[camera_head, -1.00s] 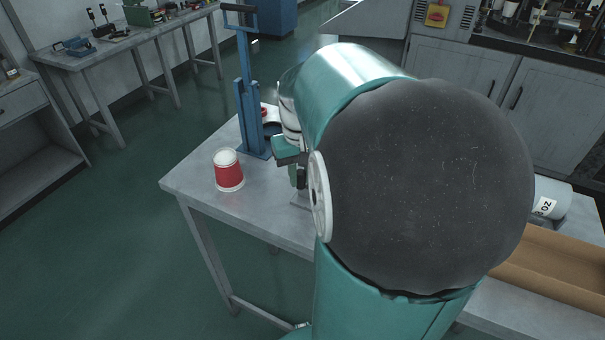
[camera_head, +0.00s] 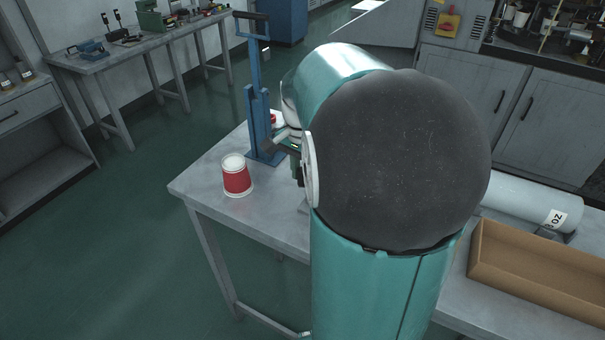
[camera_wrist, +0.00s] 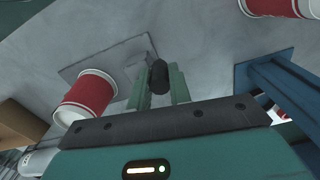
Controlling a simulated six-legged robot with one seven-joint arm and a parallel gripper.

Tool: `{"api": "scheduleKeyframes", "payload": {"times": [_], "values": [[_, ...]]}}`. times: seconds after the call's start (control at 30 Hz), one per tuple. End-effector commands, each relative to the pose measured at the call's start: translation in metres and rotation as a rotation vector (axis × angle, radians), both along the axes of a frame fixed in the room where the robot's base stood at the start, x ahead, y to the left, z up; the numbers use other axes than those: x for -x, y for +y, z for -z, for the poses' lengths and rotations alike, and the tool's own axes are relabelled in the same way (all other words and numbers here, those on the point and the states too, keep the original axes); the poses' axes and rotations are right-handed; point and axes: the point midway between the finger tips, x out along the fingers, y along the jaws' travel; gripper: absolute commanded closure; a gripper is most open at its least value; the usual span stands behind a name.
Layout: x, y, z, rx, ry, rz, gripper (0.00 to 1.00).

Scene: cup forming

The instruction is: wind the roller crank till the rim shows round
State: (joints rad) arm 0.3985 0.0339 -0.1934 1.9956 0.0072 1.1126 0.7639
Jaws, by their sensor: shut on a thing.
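In the wrist view my gripper (camera_wrist: 160,88) has its two teal fingers on either side of a black cylindrical knob (camera_wrist: 159,74), shut on it. The knob looks like the crank's handle; the crank arm beneath it is mostly hidden. A grey plate (camera_wrist: 90,64) lies on the table by it. A red and white paper cup (camera_wrist: 88,96) is left of the fingers, and another cup (camera_wrist: 272,7) is cut off at the top right. In the head view a red and white cup (camera_head: 236,180) stands near the table corner. My arm hides the roller, and the rim's shape cannot be judged.
A blue upright press (camera_head: 259,125) stands on the table behind the cup; its blue column (camera_wrist: 285,88) fills the wrist view's right. A brown open tray (camera_head: 545,275) and a grey cylinder marked OZ (camera_head: 525,204) lie at right. The table's front left corner (camera_head: 185,190) is bare.

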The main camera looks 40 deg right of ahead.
Motion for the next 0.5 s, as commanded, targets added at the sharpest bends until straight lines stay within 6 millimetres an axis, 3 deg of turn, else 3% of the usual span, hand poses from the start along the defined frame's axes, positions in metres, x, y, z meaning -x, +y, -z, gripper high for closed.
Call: {"api": "scheduleKeyframes", "payload": {"times": [0.5], "values": [[-0.010, -0.017, -0.001, 0.001, -0.001, 0.491, 1.00]]}}
